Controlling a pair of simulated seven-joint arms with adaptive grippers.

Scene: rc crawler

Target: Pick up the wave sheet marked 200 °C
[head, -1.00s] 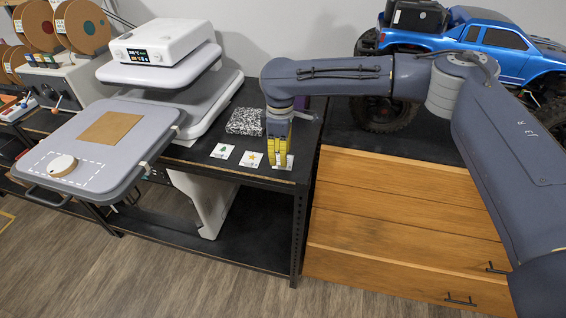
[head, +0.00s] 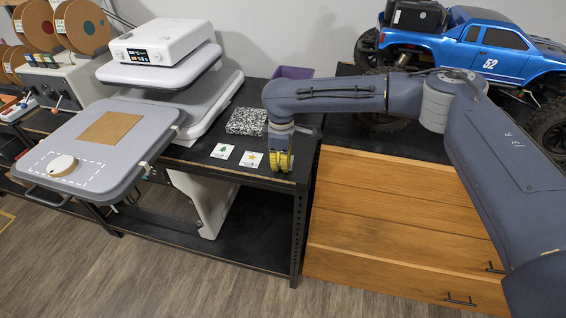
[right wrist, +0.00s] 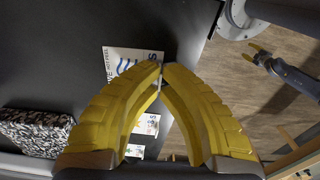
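My right gripper (head: 281,162) is over the front right corner of the black table. In the right wrist view its yellow fingers (right wrist: 163,68) meet at the tips on the edge of a white sheet with blue markings (right wrist: 122,60). The sheet looks much larger than the cards on the table, so it appears raised; its full text is not legible. In the head view I cannot make the sheet out. A small grey arm end with yellow tips, my left gripper (right wrist: 258,48), shows at the right wrist view's upper right, too small to read.
A green-tree card (head: 222,151) and a yellow-star card (head: 251,159) lie left of my right gripper. A speckled block (head: 246,121) lies behind them. A heat press (head: 165,60) stands left, its grey tray (head: 105,105) pulled out. Wooden drawers (head: 400,215) stand right.

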